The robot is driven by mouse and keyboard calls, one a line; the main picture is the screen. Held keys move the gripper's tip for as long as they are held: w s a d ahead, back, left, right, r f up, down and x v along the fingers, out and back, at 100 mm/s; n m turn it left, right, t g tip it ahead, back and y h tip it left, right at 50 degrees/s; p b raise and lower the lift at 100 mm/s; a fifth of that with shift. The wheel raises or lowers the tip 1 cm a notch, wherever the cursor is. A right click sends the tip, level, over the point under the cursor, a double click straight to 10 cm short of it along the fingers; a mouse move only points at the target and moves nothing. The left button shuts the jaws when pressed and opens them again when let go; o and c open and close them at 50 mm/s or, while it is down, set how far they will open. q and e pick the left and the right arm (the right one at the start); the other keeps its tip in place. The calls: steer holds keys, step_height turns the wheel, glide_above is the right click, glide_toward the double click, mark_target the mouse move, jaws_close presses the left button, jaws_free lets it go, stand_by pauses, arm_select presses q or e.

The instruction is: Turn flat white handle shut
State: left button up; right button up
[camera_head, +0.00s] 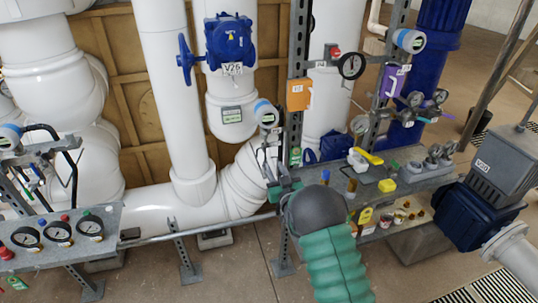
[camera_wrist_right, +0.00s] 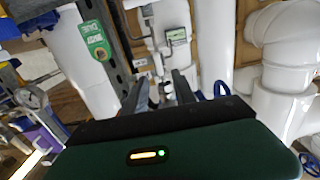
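My right gripper (camera_head: 271,172) reaches up beside the grey upright post, below a small transmitter with a blue cap (camera_head: 266,113). In the right wrist view its two dark fingers (camera_wrist_right: 160,88) stand apart, with small grey fittings and thin tubing (camera_wrist_right: 157,62) showing between and beyond them. I cannot tell whether the fingers touch these fittings. A flat white handle cannot be clearly made out; the area below the transmitter is small and partly covered by my gripper. My left gripper is not in view.
The grey post (camera_head: 299,60) stands close to my right gripper and carries an orange box (camera_head: 298,94). Large white pipes (camera_head: 167,80) stand behind. A gauge panel (camera_head: 62,235) is at left, and a cluttered grey shelf (camera_head: 410,180) at right.

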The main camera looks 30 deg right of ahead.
mark_target(269, 155)
steer(key=x, duration=0.8)
steer(key=shift+d+p, duration=0.2)
steer(key=shift+p, duration=0.15)
steer(key=shift+a, duration=0.1)
jaws_close()
